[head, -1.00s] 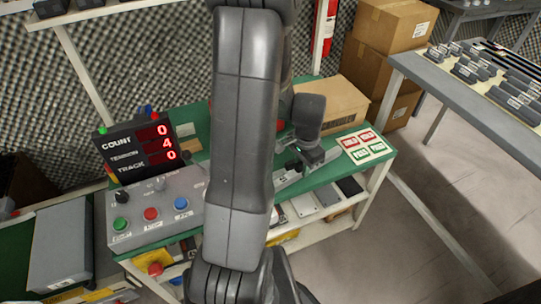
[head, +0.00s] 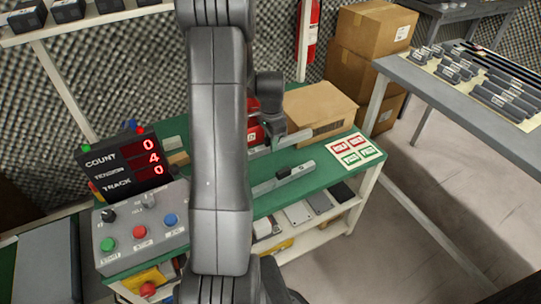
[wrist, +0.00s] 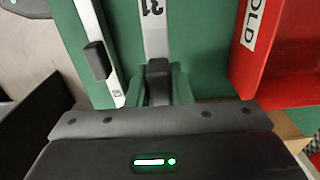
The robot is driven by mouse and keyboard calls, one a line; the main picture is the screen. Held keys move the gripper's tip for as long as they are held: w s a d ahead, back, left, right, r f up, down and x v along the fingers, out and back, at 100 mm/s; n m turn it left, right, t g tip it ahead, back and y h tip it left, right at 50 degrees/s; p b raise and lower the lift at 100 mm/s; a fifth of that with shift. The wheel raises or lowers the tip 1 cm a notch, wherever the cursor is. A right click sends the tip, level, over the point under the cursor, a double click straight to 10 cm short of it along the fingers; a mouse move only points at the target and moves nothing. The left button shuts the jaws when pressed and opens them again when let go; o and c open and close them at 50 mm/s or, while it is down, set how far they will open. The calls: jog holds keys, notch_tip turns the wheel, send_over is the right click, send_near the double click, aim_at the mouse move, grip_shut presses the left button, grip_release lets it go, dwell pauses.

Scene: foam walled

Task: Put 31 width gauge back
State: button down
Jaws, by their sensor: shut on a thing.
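My gripper (wrist: 158,88) is shut on the dark slider block of the 31 width gauge (wrist: 155,30), a pale metal bar marked "31" that runs up the wrist view. In the head view my gripper (head: 272,128) is over the back of the green bench, partly behind my arm, and the held gauge (head: 291,141) sticks out to its right. I cannot tell whether the gauge touches the bench. A second gauge with a dark slider (head: 285,178) lies on the bench in front; it also shows left of my gripper in the wrist view (wrist: 93,45).
A red bin marked "HOLD" (wrist: 285,60) stands close right of my gripper in the wrist view. In the head view, a cardboard box (head: 318,108) stands behind, a card with red and green labels (head: 355,150) lies right, and a control box (head: 140,235) sits left.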

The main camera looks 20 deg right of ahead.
jog(key=shift+w+f+b, duration=0.2)
jog(key=shift+f+b, duration=0.2)
jog(key=shift+f, duration=3.1)
jog(key=c, duration=1.3)
grip_release()
jog(key=shift+f, duration=0.15)
notch_tip(320, 180, up, 12)
jog(key=shift+r+p, duration=0.15)
jog(key=shift+p, duration=0.5)
